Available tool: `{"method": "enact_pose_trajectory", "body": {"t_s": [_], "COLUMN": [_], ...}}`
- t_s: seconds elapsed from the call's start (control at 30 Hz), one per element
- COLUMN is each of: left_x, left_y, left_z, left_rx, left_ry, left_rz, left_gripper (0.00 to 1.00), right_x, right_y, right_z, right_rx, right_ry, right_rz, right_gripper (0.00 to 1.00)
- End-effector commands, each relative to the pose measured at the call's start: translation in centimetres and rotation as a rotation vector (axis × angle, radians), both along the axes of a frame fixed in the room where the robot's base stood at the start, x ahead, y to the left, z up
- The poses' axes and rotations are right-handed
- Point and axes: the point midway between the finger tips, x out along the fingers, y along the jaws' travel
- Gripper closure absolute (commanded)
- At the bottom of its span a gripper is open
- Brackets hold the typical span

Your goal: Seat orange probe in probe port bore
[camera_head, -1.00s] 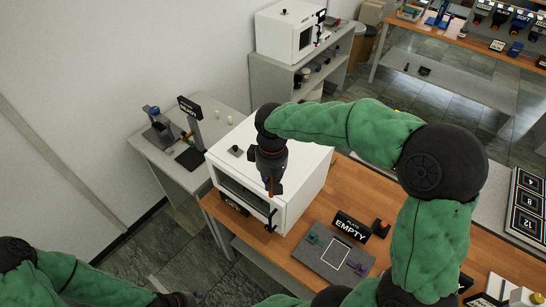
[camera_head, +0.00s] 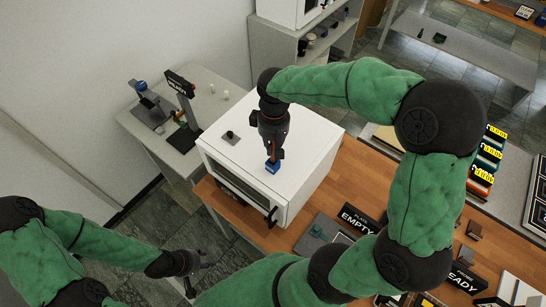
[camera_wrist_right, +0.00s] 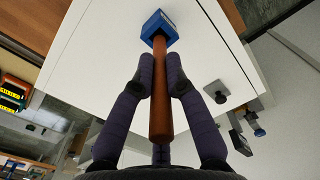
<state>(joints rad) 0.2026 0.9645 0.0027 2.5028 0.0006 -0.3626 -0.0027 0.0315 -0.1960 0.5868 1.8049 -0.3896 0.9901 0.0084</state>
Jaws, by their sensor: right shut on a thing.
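My right gripper (camera_head: 274,150) is shut on the orange probe (camera_wrist_right: 160,90), a rod lying between its fingers in the right wrist view. A blue block (camera_wrist_right: 158,27) is at the rod's far end; it also shows below the gripper in the head view (camera_head: 273,168). The gripper is over the top of the white box-shaped unit (camera_head: 310,150). I cannot tell whether the block touches that top. A dark square fitting with a knob (camera_head: 231,137) sits on the top, left of the gripper; no bore is clearly visible. My left gripper (camera_head: 197,277) is open and empty, low at left.
A wooden bench (camera_head: 350,180) with an EMPTY sign (camera_head: 357,219) is at right. The unit's top around the fitting is clear.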

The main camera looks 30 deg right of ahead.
Motion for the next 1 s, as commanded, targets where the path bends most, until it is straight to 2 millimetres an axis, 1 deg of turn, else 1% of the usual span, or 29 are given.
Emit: {"method": "enact_pose_trajectory", "body": {"t_s": [0.17, 0.4, 0.7, 0.87, 0.9, 0.93, 0.97, 1.0], "left_x": [0.0, 0.0, 0.0, 0.0, 0.0, 0.0, 0.0, 0.0], "left_y": [0.0, 0.0, 0.0, 0.0, 0.0, 0.0, 0.0, 0.0], "left_z": [-0.8, -2.8, -2.7, -3.1, -3.0, -3.0, -3.0, -3.0], "left_rx": [0.000, 0.000, 0.000, 0.000, 0.000, 0.000, 0.000, 0.000], "left_ry": [-0.001, 0.000, -0.001, -0.001, -0.001, -0.001, -0.001, -0.001], "left_rz": [0.000, 0.000, 0.000, 0.000, 0.000, 0.000, 0.000, 0.000], "left_gripper": [0.60, 0.60, 0.60, 0.60, 0.60, 0.60, 0.60, 0.60], "right_x": [0.0, 0.0, 0.0, 0.0, 0.0, 0.0, 0.0, 0.0], "right_y": [0.0, 0.0, 0.0, 0.0, 0.0, 0.0, 0.0, 0.0], "right_z": [-1.1, -3.9, -3.9, -4.3, -4.2, -4.2, -4.2, -4.2], "right_rx": [-0.001, -0.001, 0.000, -0.001, -0.001, -0.001, -0.001, -0.001], "right_ry": [-0.001, -0.002, -0.003, -0.002, -0.002, -0.002, -0.002, -0.002], "right_rz": [0.000, 0.000, 0.000, 0.000, 0.000, 0.000, 0.000, 0.000], "right_gripper": [1.00, 1.00, 1.00, 1.00, 0.74, 0.66, 0.62, 0.62]}}
